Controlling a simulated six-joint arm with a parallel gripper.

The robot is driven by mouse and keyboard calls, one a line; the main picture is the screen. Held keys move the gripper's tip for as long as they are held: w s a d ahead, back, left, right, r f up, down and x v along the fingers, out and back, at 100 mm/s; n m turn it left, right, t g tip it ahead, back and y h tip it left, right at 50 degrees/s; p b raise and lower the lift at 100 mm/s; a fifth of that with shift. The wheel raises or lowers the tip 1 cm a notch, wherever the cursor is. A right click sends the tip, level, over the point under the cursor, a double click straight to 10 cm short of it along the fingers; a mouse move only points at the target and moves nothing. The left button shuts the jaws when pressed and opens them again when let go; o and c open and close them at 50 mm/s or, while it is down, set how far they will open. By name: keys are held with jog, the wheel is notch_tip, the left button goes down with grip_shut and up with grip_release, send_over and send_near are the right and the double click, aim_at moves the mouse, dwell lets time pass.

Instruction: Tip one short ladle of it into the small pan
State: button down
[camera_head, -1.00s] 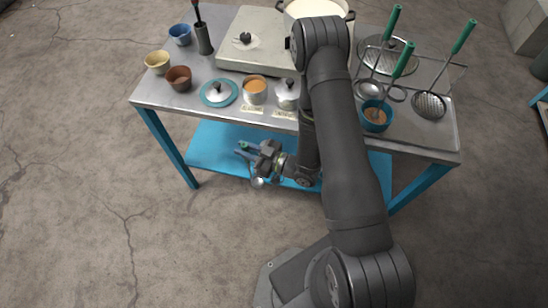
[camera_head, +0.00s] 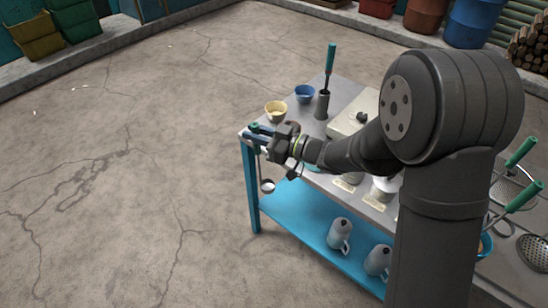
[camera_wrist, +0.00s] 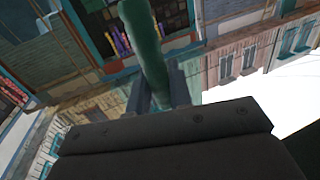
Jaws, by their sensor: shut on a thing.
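My gripper (camera_head: 260,132) is shut on a ladle, held out past the table's left edge. The ladle's green handle (camera_wrist: 142,40) rises from the jaws in the wrist view. In the head view its small bowl (camera_head: 267,186) hangs low beside the blue shelf, and I cannot tell what it holds. A lidded metal vessel (camera_head: 387,184) shows partly behind my arm. I cannot tell whether it is the small pan. The large milk pot is hidden or out of view.
A yellow bowl (camera_head: 276,110), a blue bowl (camera_head: 304,93) and a dark holder (camera_head: 322,104) with a green-handled tool stand at the table's far left. Two metal jugs (camera_head: 340,235) stand on the lower shelf (camera_head: 290,212). Strainers (camera_head: 534,252) lie at right. Floor at left is clear.

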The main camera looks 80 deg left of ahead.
jog(key=w+a+r+m+t+y, duration=0.1)
jog(key=w+r+m+t+y, duration=0.3)
jog(key=w, duration=0.6)
jog(key=w+a+r+m+t+y, duration=0.1)
jog(key=w+r+m+t+y, duration=0.2)
jog(key=w+t, duration=0.6)
jog(key=w+a+r+m+t+y, duration=0.25)
jog(key=w+r+m, duration=0.2)
jog(key=w, duration=0.75)
notch_tip(320, 180, down, 11)
jog(key=shift+d+m, duration=0.35)
jog(key=shift+r, duration=0.1)
notch_tip(320, 180, up, 8)
jog(key=shift+s, duration=0.15)
dwell(0.5)
jog(key=shift+s+d+n, duration=0.1)
jog(key=shift+s+n, duration=1.3)
jog(key=shift+s, duration=0.9)
